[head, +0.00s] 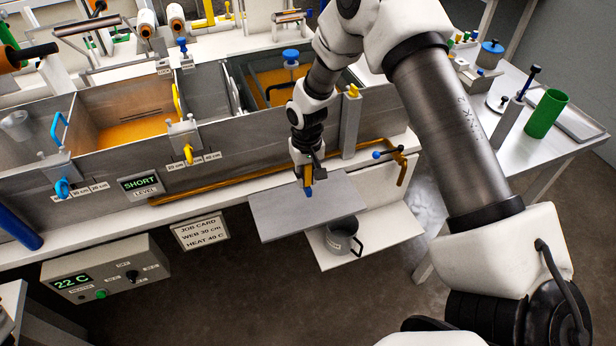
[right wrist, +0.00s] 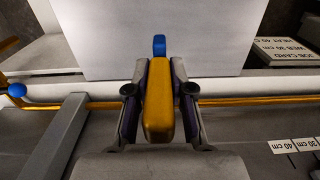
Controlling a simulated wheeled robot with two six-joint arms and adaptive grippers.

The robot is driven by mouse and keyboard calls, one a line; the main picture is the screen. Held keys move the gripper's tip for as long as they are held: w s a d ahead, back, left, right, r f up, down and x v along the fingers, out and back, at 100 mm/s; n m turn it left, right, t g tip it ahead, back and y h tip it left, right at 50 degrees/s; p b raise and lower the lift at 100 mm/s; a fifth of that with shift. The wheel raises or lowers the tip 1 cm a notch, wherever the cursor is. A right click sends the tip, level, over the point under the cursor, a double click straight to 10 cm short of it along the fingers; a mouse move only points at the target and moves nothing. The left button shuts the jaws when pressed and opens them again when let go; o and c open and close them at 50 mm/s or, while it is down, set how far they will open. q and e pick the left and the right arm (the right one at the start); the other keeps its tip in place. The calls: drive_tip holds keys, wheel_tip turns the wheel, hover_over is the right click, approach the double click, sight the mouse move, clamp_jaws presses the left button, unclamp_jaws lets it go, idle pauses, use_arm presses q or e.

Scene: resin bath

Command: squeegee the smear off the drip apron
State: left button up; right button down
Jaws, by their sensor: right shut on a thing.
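The drip apron (head: 285,212) looks like a flat grey plate jutting from the front of the bath bench; it also fills the top of the right wrist view (right wrist: 120,35). I make out no smear on its visible surface. My right gripper (head: 308,175) is over the apron's back part, shut on a yellow handle with a blue end, apparently the squeegee (right wrist: 159,100). The blue end (head: 309,192) is at or just above the apron; contact cannot be told. My left gripper is not in view.
A grey mug (head: 340,238) stands on a white shelf (head: 390,243) below the apron. A brass pipe (head: 215,185) runs along the bench front, with a blue-knobbed valve (head: 378,155) at right. Bath walls rise behind. A green cup (head: 546,113) stands on the right table.

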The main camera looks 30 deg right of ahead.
sight(306, 168)
wheel_tip(306, 168, up, 3)
drive_tip(key=shift+w+d+f+p, duration=0.1)
drive_tip(key=shift+f+p, duration=0.1)
drive_tip(key=shift+p, duration=0.7)
drive_tip(key=shift+r, duration=0.45)
drive_tip(key=shift+f, duration=0.1)
